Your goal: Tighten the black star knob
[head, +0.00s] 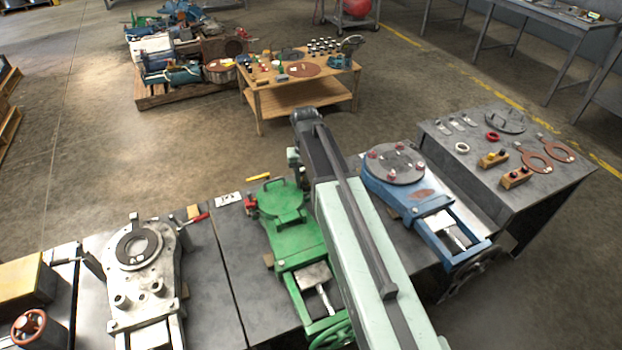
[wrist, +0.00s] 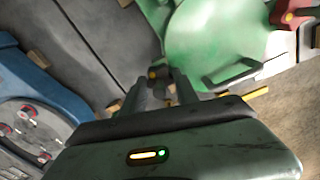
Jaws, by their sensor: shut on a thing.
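The green machine (head: 285,215) with a round lid stands on the grey bench, left of my arm in the head view. Its lid also fills the top of the wrist view (wrist: 215,45). My gripper (wrist: 163,88) is at the lid's edge, its fingers close together on a small dark knob (wrist: 158,73) with a yellow spot. I take this as the black star knob; its star shape is mostly hidden by the fingers. In the head view my arm hides the fingertips and the knob.
A blue machine (head: 432,205) stands right of my arm, a grey one (head: 143,250) at left. A red clamp part (head: 250,204) sits on the green machine's left. A yellow stick (head: 258,177) lies behind it. A side table (head: 545,185) holds rings and blocks.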

